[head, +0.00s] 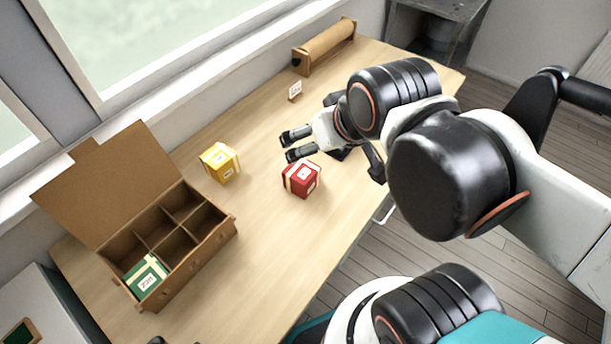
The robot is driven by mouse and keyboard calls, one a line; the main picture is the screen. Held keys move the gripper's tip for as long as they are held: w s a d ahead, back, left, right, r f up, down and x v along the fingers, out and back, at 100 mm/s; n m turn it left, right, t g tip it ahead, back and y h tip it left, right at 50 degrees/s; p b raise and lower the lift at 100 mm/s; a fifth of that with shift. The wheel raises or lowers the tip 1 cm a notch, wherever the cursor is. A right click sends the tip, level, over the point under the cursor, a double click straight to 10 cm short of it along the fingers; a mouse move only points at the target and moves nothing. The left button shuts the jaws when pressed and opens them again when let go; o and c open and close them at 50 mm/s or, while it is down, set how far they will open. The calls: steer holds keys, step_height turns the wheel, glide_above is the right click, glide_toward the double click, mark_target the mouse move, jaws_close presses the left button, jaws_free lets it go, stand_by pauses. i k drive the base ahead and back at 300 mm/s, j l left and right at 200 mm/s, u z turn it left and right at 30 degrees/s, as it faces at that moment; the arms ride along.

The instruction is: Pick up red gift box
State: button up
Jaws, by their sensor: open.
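The red gift box (301,179), with a cream ribbon and a small white label, sits upright on the wooden table (262,237) in the head view. My gripper (288,146) is open and empty, with its two dark fingers pointing left. In the picture it is just above the red gift box, and a gap shows between the fingers. I cannot tell exactly how high the fingers are over the table.
A yellow gift box (219,162) stands left of the red one. A cardboard box (205,251) with compartments and a raised lid holds a green gift box (146,276) in its front left compartment. A brown paper roll (325,45) and a small card (295,91) are at the back.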

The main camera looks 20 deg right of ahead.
mark_target(300, 178)
steer(key=u, duration=1.35)
steer(key=z, duration=1.4)
steer(key=l+u, duration=0.5)
steer(key=l, duration=0.85)
